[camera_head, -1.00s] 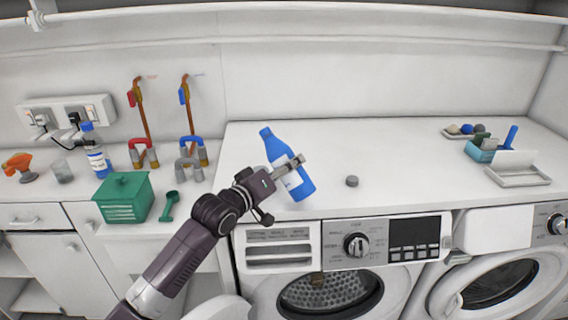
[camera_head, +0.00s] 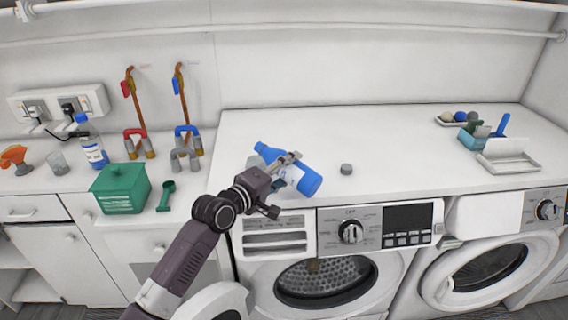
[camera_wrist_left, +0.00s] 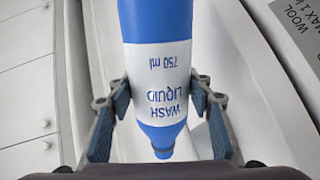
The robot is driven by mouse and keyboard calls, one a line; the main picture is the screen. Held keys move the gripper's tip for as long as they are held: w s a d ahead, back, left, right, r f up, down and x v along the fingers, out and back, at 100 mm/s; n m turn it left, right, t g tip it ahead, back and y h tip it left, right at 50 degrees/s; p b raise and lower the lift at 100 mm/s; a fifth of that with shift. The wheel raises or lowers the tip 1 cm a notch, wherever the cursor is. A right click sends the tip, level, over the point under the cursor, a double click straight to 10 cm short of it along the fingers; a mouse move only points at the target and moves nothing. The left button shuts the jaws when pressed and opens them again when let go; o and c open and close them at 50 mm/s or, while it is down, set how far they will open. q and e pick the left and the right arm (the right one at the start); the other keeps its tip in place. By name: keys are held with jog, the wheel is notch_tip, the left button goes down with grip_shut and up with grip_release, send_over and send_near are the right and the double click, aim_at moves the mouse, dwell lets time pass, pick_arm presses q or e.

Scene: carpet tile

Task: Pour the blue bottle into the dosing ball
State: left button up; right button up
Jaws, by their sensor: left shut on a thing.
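The blue bottle (camera_head: 307,182) with a white label is held above the counter's front part in the head view. It is tilted far over, its neck to the left and its base to the lower right. My left gripper (camera_head: 290,160) is shut around its middle. In the left wrist view the fingers (camera_wrist_left: 160,105) press the bottle (camera_wrist_left: 160,25) from both sides at its "WASH LIQUID" label. A small pale grey item (camera_head: 254,162) shows just below the neck, partly hidden; I cannot tell if it is the dosing ball. No liquid is visible. My right gripper is out of view.
A small grey cap-like disc (camera_head: 346,169) lies on the white counter (camera_head: 400,150) to the right of the bottle. A green box (camera_head: 120,188), a green scoop (camera_head: 166,195) and another bottle (camera_head: 92,148) stand left.

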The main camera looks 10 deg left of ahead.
pick_arm(q)
jog(key=shift+r+n+p, duration=0.2)
jog(key=shift+n+p, duration=0.1)
jog(key=shift+p, duration=0.15)
dwell(0.9)
jog(key=shift+n+p, duration=0.35)
jog(key=shift+n, duration=0.05)
dwell(0.6)
dwell(0.3)
